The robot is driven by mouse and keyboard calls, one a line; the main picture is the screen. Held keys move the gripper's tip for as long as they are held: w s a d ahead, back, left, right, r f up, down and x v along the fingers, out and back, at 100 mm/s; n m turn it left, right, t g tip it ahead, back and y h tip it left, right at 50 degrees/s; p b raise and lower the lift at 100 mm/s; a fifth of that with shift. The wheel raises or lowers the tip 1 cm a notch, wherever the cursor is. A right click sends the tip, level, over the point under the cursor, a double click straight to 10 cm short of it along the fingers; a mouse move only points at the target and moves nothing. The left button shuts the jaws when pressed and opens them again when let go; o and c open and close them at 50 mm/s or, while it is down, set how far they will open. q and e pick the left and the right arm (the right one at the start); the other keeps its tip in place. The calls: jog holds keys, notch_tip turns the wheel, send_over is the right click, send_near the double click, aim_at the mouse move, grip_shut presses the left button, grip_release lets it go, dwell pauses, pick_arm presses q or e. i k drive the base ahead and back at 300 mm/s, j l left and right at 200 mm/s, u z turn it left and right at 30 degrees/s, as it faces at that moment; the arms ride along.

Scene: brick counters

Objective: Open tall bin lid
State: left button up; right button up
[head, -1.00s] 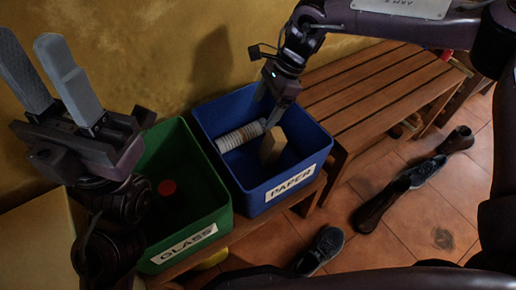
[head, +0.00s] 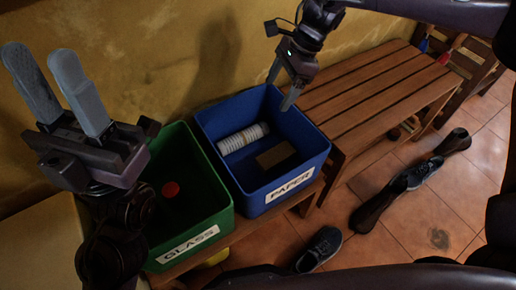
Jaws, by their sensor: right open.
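No tall bin with a lid shows in the head view. A green open bin labelled GLASS (head: 219,190) and a blue open bin labelled PAPER (head: 318,158) stand side by side on a low wooden bench. Neither has a visible lid. My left gripper (head: 40,56) is open and empty, raised at the far left with its fingers pointing up. My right gripper (head: 279,94) is open and empty over the far right rim of the blue bin, pointing down.
The blue bin holds a pale ribbed cylinder (head: 243,138) and a tan block (head: 275,155). The green bin holds a red round thing (head: 170,189). A slatted wooden bench (head: 385,90) extends right. Shoes (head: 321,249) lie on the tiled floor. A yellow wall stands behind.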

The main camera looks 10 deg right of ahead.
aim_at(40, 243)
jog(key=k, duration=1)
